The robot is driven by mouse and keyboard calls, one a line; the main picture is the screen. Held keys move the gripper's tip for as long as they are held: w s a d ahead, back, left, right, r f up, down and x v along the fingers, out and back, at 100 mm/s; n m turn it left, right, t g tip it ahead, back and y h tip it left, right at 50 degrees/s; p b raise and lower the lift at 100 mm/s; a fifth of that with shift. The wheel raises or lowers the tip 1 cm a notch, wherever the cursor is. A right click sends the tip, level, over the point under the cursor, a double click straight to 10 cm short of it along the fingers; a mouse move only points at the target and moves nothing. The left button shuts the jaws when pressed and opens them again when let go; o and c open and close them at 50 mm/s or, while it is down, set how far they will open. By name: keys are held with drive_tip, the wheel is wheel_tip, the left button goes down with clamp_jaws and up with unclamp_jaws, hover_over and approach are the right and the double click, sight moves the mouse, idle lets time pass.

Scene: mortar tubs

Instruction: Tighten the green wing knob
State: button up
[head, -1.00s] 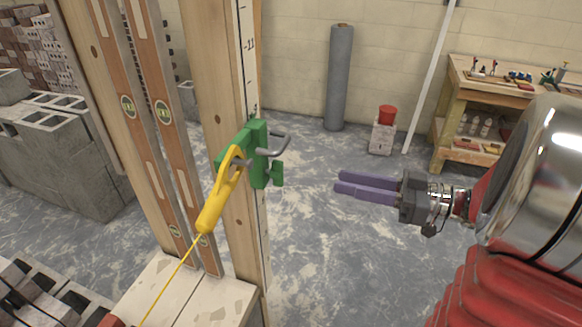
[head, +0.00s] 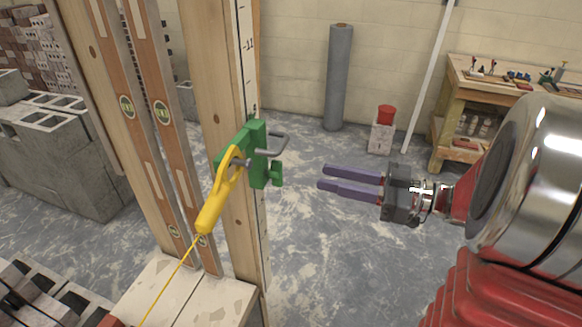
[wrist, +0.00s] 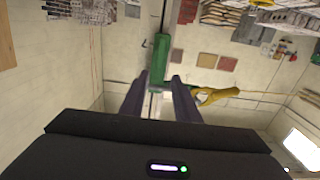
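The green wing knob (head: 276,174) sticks out at the lower right of a green clamp (head: 258,152) on the wooden post. My gripper (head: 321,177) is to the right of the knob, with its two purple fingers pointing left at it. The fingers are parted, empty and clear of the knob. In the wrist view a green part (wrist: 160,62) shows beyond and between the fingertips (wrist: 160,84); I cannot tell whether it is the knob or the clamp body.
A yellow line holder (head: 212,205) hooks onto the clamp, its string running down left. The wooden post (head: 222,100) and spirit levels (head: 152,110) stand left. Grey blocks (head: 70,150) are behind. A workbench (head: 490,90) stands back right. The space between gripper and knob is clear.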

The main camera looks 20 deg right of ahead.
sight(282, 168)
drive_tip(key=x, duration=1)
drive_tip(key=shift+w+a, duration=0.2)
drive_tip(key=shift+a, duration=0.1)
drive_tip(key=shift+c, duration=0.2)
clamp_jaws()
